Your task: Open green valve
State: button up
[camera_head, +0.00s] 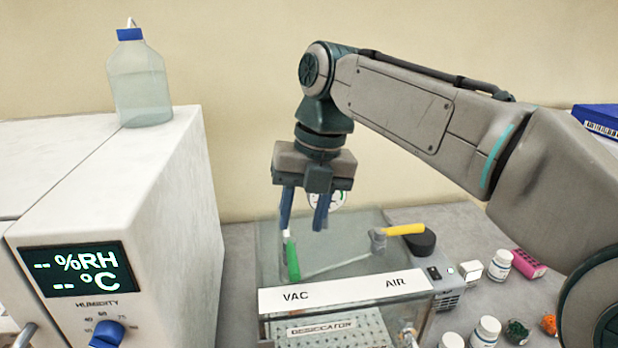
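The green valve handle (292,260) is on the left of the clear desiccator box (345,262), above the "VAC" end of its white label strip. It lies lengthwise, running away from the camera, with a pale part at its far end. My gripper (302,226) points down over the back of the box, its two blue fingers apart with nothing seen between them. The left finger's tip appears just above the far end of the green handle; I cannot tell whether they touch. A yellow valve handle (405,229) lies crosswise on the right, above "AIR".
A white humidity cabinet (165,220) stands at the left, with a blue-capped bottle (140,85) on top. A round gauge (328,198) shows behind my fingers. Small white bottles (500,264), a pink box (529,263) and a dark pump (440,275) crowd the right.

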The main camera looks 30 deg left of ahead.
notch_tip(320, 180, up, 7)
jog(key=d, duration=0.1)
jog(key=shift+w+f+p, duration=0.15)
jog(key=shift+w+p, duration=0.15)
jog(key=shift+w, duration=0.1)
jog(key=w+d+f+m+t+h, duration=0.15)
jog(key=d+f+m, duration=0.35)
jog(key=d+m, duration=0.5)
jog(key=w+d+f+m+t, duration=0.1)
jog(key=d+f+m+t, duration=0.1)
jog(key=d+f+m, duration=0.65)
jog(key=s+d+f+m+t, duration=0.1)
jog(key=s+d+f+m, duration=0.3)
jog(key=d+m, duration=0.5)
jog(key=s+d+f+m, duration=0.4)
jog(key=d+m, duration=0.5)
jog(key=m, duration=0.7)
notch_tip(320, 180, down, 2)
jog(key=shift+d+t+b, duration=0.2)
jog(key=shift+t+b, duration=0.15)
